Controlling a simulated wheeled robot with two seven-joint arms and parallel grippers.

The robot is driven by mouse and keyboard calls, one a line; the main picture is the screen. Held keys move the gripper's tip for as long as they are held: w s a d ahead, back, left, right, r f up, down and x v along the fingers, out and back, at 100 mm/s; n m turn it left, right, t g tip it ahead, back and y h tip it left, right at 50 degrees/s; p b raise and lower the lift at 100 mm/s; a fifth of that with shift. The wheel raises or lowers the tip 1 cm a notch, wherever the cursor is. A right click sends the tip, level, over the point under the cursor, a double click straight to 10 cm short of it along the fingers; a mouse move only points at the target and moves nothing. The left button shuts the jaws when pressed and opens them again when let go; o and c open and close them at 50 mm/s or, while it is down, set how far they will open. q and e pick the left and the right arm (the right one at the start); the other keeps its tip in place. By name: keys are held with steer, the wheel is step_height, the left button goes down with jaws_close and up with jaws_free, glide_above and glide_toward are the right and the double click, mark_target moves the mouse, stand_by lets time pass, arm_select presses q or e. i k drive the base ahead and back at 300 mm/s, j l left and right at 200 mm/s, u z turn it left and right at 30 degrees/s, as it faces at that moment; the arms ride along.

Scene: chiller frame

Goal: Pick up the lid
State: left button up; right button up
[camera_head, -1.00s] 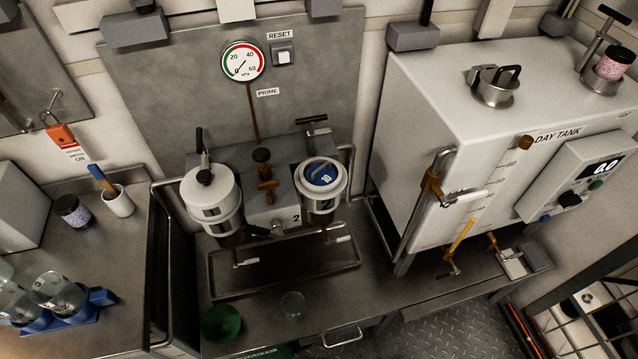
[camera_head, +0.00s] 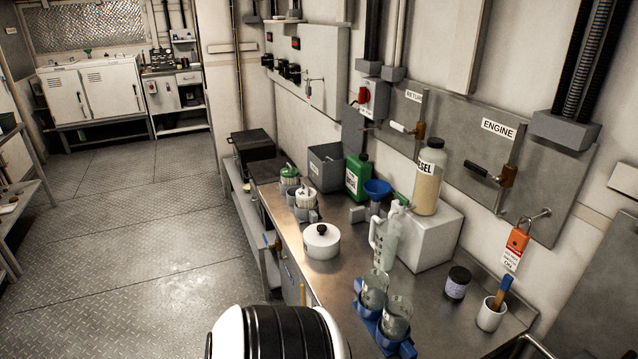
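A white round lid (camera_head: 321,241) with a black knob on top sits on the steel bench, knob up, near the bench's front edge. It looks like a short cylinder, and I cannot tell whether anything is under it. Neither of my grippers is in view. A white and black part of my own body shows at the bottom, nearer to me than the lid.
Behind the lid stand a clear jug (camera_head: 385,243), a blue funnel (camera_head: 377,188) and a white box (camera_head: 428,240) bearing a diesel bottle (camera_head: 429,180). Glass beakers in a blue holder (camera_head: 376,325) stand nearer. Filter-like parts (camera_head: 303,201) lie beyond. The floor at left is open.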

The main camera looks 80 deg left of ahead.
mark_target(321, 241)
steer(key=u, duration=2.45)
steer(key=i+j+z, duration=0.15)
steer(key=j+z, duration=0.3)
steer(key=i+j+z, duration=0.15)
steer(key=z, duration=0.3)
steer(key=j+z, duration=0.45)
steer(key=i+j, duration=0.05)
